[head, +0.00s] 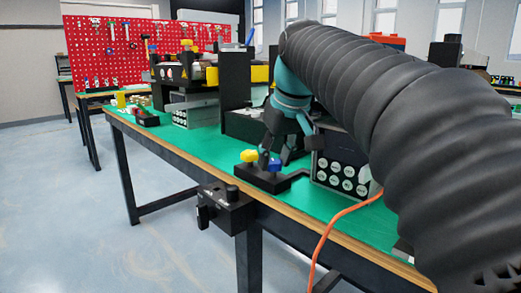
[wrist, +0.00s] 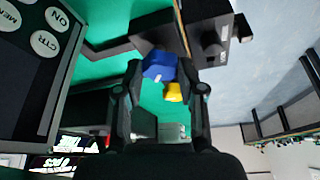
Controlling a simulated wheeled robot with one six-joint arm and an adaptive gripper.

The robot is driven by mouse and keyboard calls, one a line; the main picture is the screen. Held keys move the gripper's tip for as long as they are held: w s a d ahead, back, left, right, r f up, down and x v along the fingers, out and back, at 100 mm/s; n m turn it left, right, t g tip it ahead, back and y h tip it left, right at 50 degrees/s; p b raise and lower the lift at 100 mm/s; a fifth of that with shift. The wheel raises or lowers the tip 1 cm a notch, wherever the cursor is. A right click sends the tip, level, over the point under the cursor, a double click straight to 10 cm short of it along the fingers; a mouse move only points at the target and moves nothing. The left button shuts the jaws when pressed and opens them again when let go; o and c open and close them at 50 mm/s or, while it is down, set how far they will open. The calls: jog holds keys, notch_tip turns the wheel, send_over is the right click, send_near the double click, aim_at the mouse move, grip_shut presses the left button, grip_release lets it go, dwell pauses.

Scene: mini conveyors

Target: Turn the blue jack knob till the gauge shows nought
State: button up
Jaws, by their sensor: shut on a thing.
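The blue jack knob (head: 274,166) stands on a low black block (head: 258,180) at the near edge of the green-topped bench. A yellow knob (head: 249,156) stands beside it on the left. My gripper (head: 275,157) points down over the blue knob. In the wrist view the blue knob (wrist: 159,66) sits between the two black fingertips, and my gripper (wrist: 160,71) is shut on it. The yellow knob (wrist: 173,92) shows just beyond it. I cannot make out a gauge or its reading in either view.
A box with round white buttons (head: 342,176) stands close to the right of my gripper; its face (wrist: 40,60) fills the wrist view's left side. A black vice-like block (head: 225,207) hangs on the bench edge. An orange cable (head: 330,232) crosses the edge. The floor at left is clear.

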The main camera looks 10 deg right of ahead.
jog(key=shift+n, duration=0.6)
jog(key=o, duration=1.1)
jog(key=shift+o, duration=0.2)
jog(key=v, duration=0.7)
jog(key=shift+d+r, duration=0.2)
jog(key=shift+s, duration=0.1)
